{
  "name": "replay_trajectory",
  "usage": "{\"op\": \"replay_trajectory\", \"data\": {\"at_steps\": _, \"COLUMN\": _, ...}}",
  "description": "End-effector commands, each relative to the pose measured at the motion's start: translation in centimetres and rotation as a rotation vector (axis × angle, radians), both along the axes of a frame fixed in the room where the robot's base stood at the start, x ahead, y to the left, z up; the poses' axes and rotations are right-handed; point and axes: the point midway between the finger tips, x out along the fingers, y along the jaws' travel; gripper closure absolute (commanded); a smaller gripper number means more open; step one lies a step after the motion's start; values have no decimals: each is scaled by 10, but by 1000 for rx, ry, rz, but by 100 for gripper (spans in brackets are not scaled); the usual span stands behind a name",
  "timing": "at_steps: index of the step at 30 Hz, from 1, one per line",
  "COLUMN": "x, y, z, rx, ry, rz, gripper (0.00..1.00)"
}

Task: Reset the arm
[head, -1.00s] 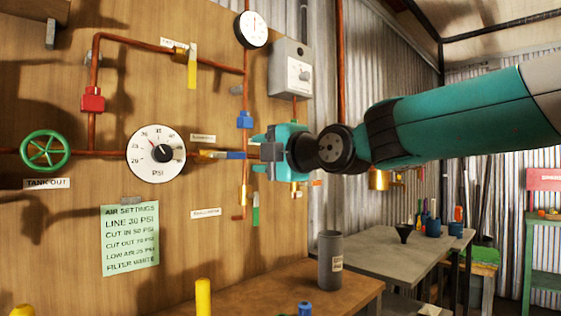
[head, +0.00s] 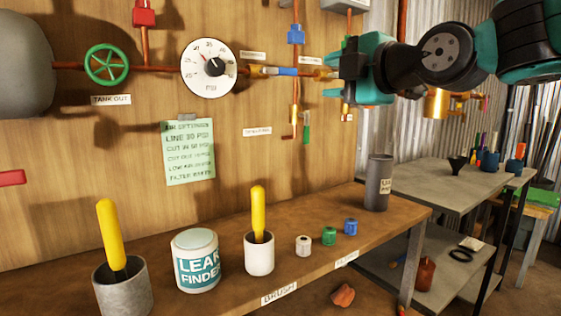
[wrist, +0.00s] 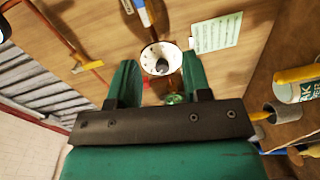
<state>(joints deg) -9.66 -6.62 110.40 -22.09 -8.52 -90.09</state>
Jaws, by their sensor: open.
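My gripper (head: 337,76) is open and empty, in front of the wooden panel, just right of a blue-handled valve (head: 285,71) on the copper pipe. In the wrist view my gripper (wrist: 160,75) shows two green fingers spread apart. Between them, farther off, lies the white PSI gauge (wrist: 160,58). The gauge (head: 208,68) also shows in the head view, left of the blue handle. My arm reaches in from the upper right. Whether a finger touches any pipe part cannot be told.
The bench (head: 280,262) below holds a leak finder tub (head: 196,261), yellow-handled brushes in cups, small coloured rolls and a grey cylinder (head: 378,183). A green handwheel (head: 106,65) sits on the left pipe. A grey table (head: 455,182) stands at the right.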

Motion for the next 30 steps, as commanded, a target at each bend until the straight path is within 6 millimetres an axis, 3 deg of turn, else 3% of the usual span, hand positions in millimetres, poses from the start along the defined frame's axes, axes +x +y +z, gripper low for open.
{"op": "replay_trajectory", "data": {"at_steps": 5, "x": -51, "y": 10, "z": -97, "rx": 195, "ry": 542, "rz": -23, "gripper": 55}}
{"op": "replay_trajectory", "data": {"at_steps": 9, "x": -118, "y": 7, "z": -178, "rx": 347, "ry": 1045, "rz": -180, "gripper": 55}}
{"op": "replay_trajectory", "data": {"at_steps": 12, "x": -164, "y": 1, "z": -218, "rx": 412, "ry": 1316, "rz": -334, "gripper": 55}}
{"op": "replay_trajectory", "data": {"at_steps": 18, "x": -248, "y": -18, "z": -272, "rx": 475, "ry": 1694, "rz": -690, "gripper": 55}}
{"op": "replay_trajectory", "data": {"at_steps": 20, "x": -272, "y": -25, "z": -284, "rx": 480, "ry": 1779, "rz": -811, "gripper": 55}}
{"op": "replay_trajectory", "data": {"at_steps": 30, "x": -273, "y": -26, "z": -185, "rx": 489, "ry": 1787, "rz": -831, "gripper": 55}}
